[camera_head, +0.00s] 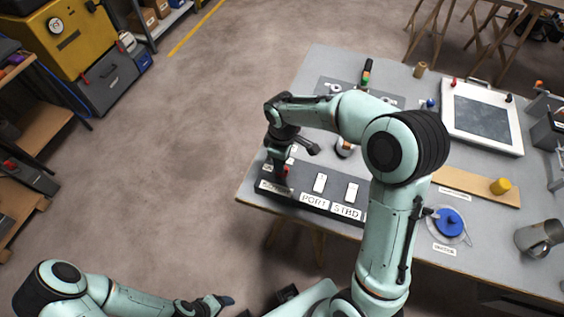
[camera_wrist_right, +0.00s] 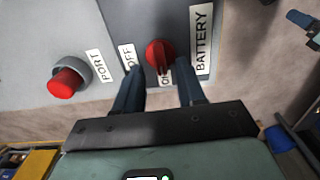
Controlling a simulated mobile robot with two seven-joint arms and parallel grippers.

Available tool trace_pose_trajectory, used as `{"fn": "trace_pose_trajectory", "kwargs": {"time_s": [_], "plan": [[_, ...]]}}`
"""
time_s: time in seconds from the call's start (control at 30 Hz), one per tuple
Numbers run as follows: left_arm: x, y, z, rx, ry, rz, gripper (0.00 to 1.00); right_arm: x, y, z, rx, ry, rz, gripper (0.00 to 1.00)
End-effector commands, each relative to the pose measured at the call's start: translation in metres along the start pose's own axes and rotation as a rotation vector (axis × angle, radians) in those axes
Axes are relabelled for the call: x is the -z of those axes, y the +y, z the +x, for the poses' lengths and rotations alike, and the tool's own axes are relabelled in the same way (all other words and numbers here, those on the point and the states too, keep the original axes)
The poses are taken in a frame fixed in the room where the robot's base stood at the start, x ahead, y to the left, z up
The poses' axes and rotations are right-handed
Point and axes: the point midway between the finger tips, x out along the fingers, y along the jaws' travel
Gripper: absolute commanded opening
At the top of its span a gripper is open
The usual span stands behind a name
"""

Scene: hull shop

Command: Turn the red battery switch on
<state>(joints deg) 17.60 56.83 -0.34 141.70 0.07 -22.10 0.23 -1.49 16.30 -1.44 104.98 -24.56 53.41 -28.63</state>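The red battery switch (camera_wrist_right: 160,55) is a round knob with a raised grip on a dark panel, next to a BATTERY label. An OFF label and a partly hidden ON label sit beside it. I cannot tell which label the knob points to. In the head view the red knob (camera_head: 286,171) is at the left end of the dark switch panel (camera_head: 327,205). My right gripper (camera_wrist_right: 160,72) is open, with its fingertips apart on either side of the knob and a gap showing at each side. My left gripper (camera_head: 207,305) is low at the bottom left, away from the table.
White switches labelled PORT (camera_head: 320,183) and STBD (camera_head: 352,192) stand right of the knob. A red push button (camera_wrist_right: 67,82) shows in the wrist view. The floor left of the table is clear.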

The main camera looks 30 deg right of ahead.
Motion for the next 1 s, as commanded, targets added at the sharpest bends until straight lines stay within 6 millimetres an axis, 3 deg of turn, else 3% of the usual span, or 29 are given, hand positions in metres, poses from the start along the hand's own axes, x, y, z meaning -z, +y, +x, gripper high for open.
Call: {"fn": "trace_pose_trajectory", "kwargs": {"time_s": [0.2,0.43,0.63,1.0], "plan": [[0.004,0.004,-0.007,-0.002,0.006,0.002,0.73,0.002,0.001,-0.055,-0.005,0.006,-0.003,0.39],[0.007,0.007,-0.013,-0.003,0.01,0.004,0.73,0.002,0.001,-0.094,-0.004,0.005,-0.002,0.39],[0.008,0.008,-0.014,-0.004,0.011,0.004,0.73,0.001,0.0,-0.106,-0.002,0.003,-0.002,0.39],[0.008,0.008,-0.014,-0.004,0.011,0.004,0.73,0.001,0.0,-0.106,-0.002,0.002,-0.002,0.39]]}}
